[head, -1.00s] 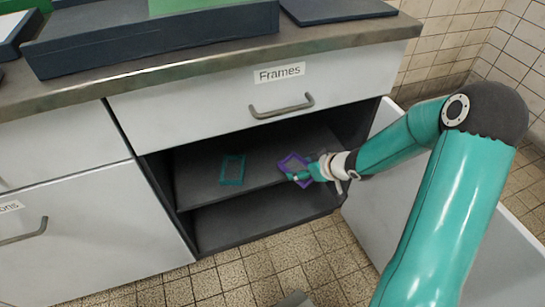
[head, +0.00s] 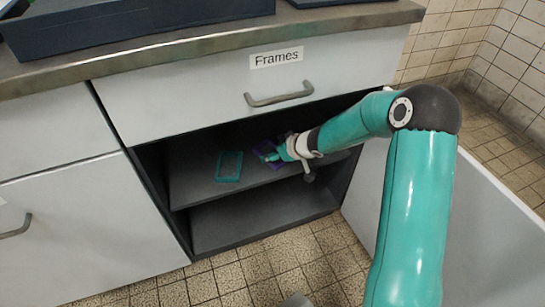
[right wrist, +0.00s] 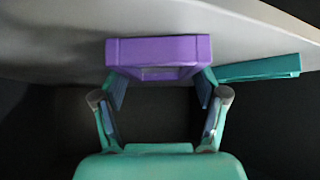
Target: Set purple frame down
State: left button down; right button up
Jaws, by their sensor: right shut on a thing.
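The purple frame (head: 265,151) is inside the open cupboard below the drawer labelled Frames, over its upper shelf (head: 205,190). My right gripper (head: 274,155) is shut on it. In the right wrist view the purple frame (right wrist: 158,50) sits between the two fingertips of my right gripper (right wrist: 160,80), close to the grey shelf surface; whether it touches the shelf I cannot tell. A teal frame (head: 229,167) lies on the shelf to the left, and it also shows in the right wrist view (right wrist: 260,68). My left gripper is not in view.
The cupboard's open door (head: 465,220) stands at the right, beside my right arm. The drawer (head: 240,95) with its handle (head: 280,93) is shut just above the opening. A lower shelf (head: 260,218) is empty. Dark trays (head: 130,30) stand on the countertop.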

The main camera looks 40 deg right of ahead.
jog(key=shift+r, duration=0.1)
jog(key=o, duration=1.3)
